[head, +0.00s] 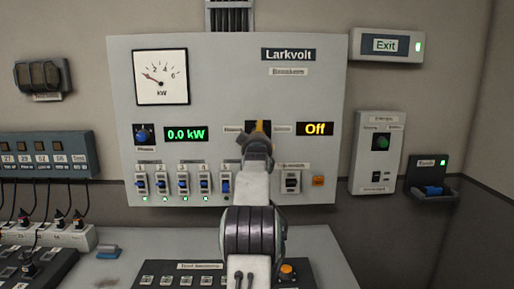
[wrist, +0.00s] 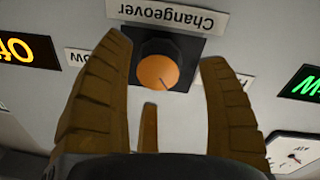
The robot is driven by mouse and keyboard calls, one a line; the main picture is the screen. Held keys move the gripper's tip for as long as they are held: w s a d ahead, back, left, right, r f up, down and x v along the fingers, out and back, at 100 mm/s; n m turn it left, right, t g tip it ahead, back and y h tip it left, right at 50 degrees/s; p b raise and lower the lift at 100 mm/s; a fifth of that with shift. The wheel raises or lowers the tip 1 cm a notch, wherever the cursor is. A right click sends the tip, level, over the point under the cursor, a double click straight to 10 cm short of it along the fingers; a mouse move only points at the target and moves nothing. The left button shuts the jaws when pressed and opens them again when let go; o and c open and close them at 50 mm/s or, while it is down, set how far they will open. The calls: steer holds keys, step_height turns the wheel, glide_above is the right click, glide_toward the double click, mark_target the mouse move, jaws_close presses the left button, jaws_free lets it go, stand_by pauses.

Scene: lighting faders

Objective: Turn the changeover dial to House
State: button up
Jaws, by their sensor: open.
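The changeover dial (wrist: 158,72) is an orange round knob on a black square plate, under an upside-down "Changeover" label (wrist: 167,14) in the wrist view. A small dark mark shows near its lower right rim there. In the head view the dial (head: 260,126) is mostly hidden behind my arm. My gripper (wrist: 165,52) is open, with one brown finger on each side of the knob; I cannot tell whether either touches it. The gripper (head: 256,138) also shows in the head view, at the panel's middle. The small side labels are partly hidden and unreadable.
A desk with control boxes (head: 190,281) lies below.

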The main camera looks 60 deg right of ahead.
steer(key=v, duration=0.9)
steer(key=shift+s+a, duration=0.15)
steer(key=shift+a, duration=0.15)
stand_by(0.3)
